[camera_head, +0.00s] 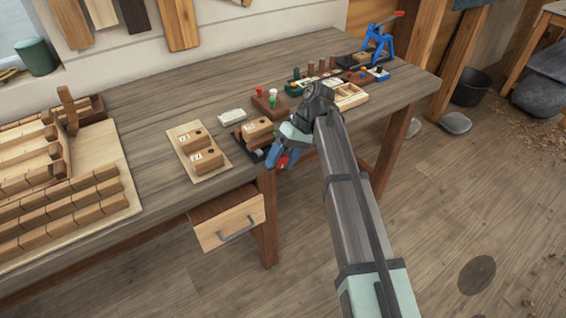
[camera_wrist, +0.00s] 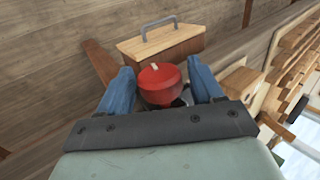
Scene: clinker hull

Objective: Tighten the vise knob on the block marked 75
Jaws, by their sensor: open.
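The red vise knob (camera_wrist: 160,84) shows in the wrist view with a pale mark on its top. In the head view only a bit of it (camera_head: 284,161) shows by my fingers. My gripper (camera_wrist: 160,74) is open, with one blue finger on each side of the knob; I cannot tell whether they touch it. In the head view my gripper (camera_head: 279,155) is at the table's front edge. A wooden block (camera_head: 257,127) sits in the dark vise (camera_head: 238,142) beside it. Its label is too small to read surely. My gripper hides part of the vise.
Two labelled blocks (camera_head: 207,160) lie on a light board (camera_head: 183,129) left of the vise. A drawer (camera_head: 228,222) stands out below the table edge. Small coloured pegs (camera_head: 272,93) and a wooden tray (camera_head: 350,98) lie behind my arm.

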